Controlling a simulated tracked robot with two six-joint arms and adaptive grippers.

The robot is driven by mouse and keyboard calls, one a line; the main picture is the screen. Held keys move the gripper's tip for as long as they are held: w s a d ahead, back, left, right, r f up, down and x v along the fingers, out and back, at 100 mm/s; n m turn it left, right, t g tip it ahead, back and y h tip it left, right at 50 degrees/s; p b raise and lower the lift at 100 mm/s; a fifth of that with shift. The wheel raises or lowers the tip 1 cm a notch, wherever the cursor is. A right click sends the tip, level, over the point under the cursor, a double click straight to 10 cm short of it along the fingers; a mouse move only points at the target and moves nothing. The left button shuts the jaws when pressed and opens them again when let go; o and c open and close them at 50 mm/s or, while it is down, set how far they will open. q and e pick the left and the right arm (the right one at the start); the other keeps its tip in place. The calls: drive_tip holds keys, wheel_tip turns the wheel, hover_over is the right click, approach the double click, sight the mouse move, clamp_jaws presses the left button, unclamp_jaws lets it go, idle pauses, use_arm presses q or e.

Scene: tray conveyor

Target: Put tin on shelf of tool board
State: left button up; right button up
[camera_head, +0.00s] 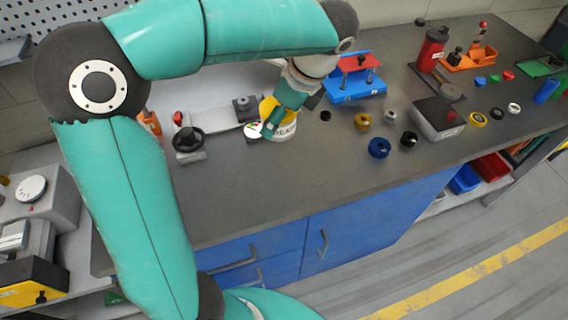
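The tin (285,134), white with dark lettering and a yellow part, is on or just above the grey bench in the middle of the head view. My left gripper (275,122) reaches down over it from above, with a teal finger across the tin's front. The finger hides part of the tin, and I cannot tell whether the grip is closed or whether the tin touches the bench. The tool board (78,8) shows as a perforated grey panel at the upper left; my arm covers much of that area and I cannot make out its shelf. My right gripper is not in view.
The grey bench (250,195) is clear in front of the tin. A black-knobbed device (188,142) stands left of it. A blue stand (356,88) is behind right. Several rings, a black-topped box (438,118) and a red canister (431,50) stand farther right.

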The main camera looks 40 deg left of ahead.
use_arm(q)
hover_over(274, 175)
drive_tip(key=d, duration=0.1)
drive_tip(key=f, duration=1.3)
drive_tip(key=shift+w+d+f, duration=0.2)
drive_tip(key=shift+w+f, duration=0.1)
drive_tip(key=shift+s+f, duration=0.1)
drive_tip(key=shift+f, duration=2)
drive_tip(key=o, duration=1)
drive_tip(key=shift+f, duration=0.2)
drive_tip(key=shift+c, duration=0.2)
drive_tip(key=o, duration=0.5)
drive_tip(key=shift+r, duration=0.1)
drive_tip(key=shift+c, duration=0.2)
